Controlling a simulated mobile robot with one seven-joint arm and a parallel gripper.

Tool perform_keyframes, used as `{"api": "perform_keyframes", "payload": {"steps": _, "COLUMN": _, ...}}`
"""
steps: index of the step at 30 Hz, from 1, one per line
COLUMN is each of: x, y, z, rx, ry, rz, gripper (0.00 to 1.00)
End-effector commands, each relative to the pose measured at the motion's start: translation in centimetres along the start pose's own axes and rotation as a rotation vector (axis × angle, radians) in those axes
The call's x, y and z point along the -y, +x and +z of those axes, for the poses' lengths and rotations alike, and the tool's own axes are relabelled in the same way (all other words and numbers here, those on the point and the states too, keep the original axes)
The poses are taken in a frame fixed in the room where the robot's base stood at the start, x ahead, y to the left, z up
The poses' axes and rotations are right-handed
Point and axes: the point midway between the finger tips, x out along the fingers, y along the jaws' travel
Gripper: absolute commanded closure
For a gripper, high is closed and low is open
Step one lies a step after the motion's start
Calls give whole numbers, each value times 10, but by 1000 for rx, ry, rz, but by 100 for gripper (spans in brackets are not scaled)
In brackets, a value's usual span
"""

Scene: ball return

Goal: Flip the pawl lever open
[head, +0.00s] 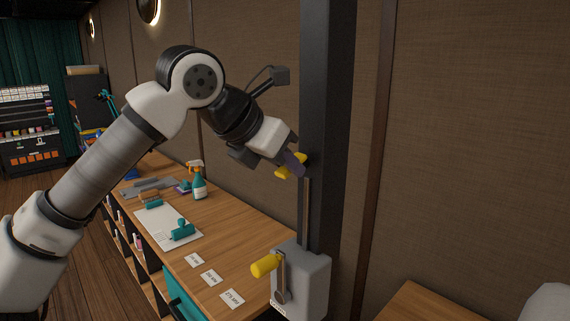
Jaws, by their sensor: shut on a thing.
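A small yellow piece (283,173), likely the pawl lever, sits on the dark upright post (328,90) at about mid-picture height. My gripper (293,162) reaches it from the upper left, and its fingers are shut on it. Yellow shows on both sides of the fingers; its middle is hidden behind them. Its exact angle is hard to tell. Below, a grey winch box (312,280) is fixed at the post, with a crank ending in a yellow handle (265,265). A thin pale strip (306,215) runs up the post from the box towards the lever.
A wooden counter (240,240) runs along the wall on the left. It bears a spray bottle (199,184), a clipboard (165,222), a teal roller (182,230) and several white cards (232,299). Another wooden surface (425,303) is at lower right.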

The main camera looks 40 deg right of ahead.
Motion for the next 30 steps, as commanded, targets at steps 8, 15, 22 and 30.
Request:
{"api": "perform_keyframes", "payload": {"steps": 8, "x": 0, "y": -2, "z": 3, "rx": -79, "ry": 1, "rz": 0, "gripper": 99}}
{"api": "perform_keyframes", "payload": {"steps": 15, "x": 0, "y": -2, "z": 3, "rx": -93, "ry": 0, "rz": -1, "gripper": 99}}
{"api": "perform_keyframes", "payload": {"steps": 22, "x": 0, "y": -2, "z": 3, "rx": -92, "ry": 0, "rz": 0, "gripper": 99}}
{"api": "perform_keyframes", "payload": {"steps": 30, "x": 0, "y": -2, "z": 3, "rx": -91, "ry": 1, "rz": 0, "gripper": 55}}
